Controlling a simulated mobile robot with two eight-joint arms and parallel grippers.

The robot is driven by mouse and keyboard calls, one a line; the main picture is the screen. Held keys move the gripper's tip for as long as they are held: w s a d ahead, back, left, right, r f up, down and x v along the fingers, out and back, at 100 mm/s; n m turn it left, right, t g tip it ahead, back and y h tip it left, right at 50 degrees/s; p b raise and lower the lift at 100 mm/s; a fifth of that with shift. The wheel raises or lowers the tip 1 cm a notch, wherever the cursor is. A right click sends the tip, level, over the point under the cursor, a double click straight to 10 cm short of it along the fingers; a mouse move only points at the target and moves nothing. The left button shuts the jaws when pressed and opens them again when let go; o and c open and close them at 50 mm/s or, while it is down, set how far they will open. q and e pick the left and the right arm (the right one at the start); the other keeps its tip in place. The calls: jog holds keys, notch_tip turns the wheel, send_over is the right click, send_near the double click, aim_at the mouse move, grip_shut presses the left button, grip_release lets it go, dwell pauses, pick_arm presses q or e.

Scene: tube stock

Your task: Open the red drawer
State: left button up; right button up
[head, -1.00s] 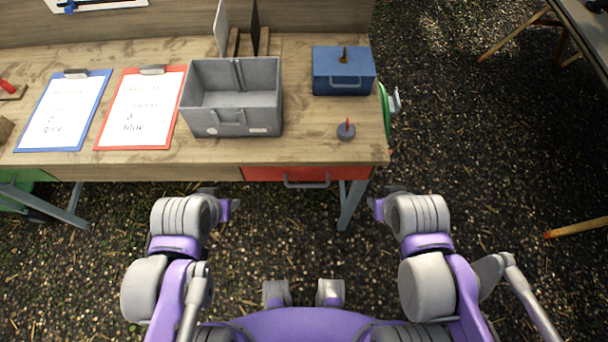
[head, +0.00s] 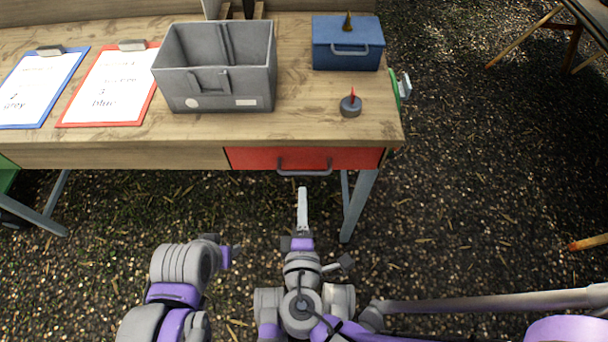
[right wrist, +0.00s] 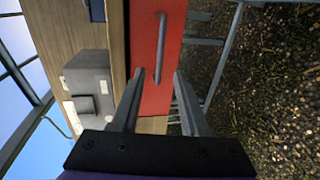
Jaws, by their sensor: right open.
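The red drawer (head: 345,158) sits under the right end of the wooden table, its front flush with the table edge. Its grey bar handle (head: 304,172) runs across the front. My right gripper (head: 303,192) points at the handle from the near side, a little short of it. In the right wrist view the open fingers (right wrist: 156,95) are spread, with the red drawer front (right wrist: 150,95) beyond them and the handle (right wrist: 160,48) just ahead, apart from the fingers. My left arm shows at lower left in the head view; whether its gripper is open or shut cannot be made out (head: 226,256).
On the table (head: 300,120) stand a grey bin (head: 220,95), a blue box (head: 346,55), a small dark weight-like piece with a red pointer (head: 350,105) and two clipboards. The ground before the drawer is clear.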

aim_at(304, 172)
jog(key=b+x, duration=0.1)
jog(key=x, duration=0.8)
jog(key=shift+w+d, duration=0.1)
jog(key=shift+w, duration=0.25)
grip_shut()
dwell(0.9)
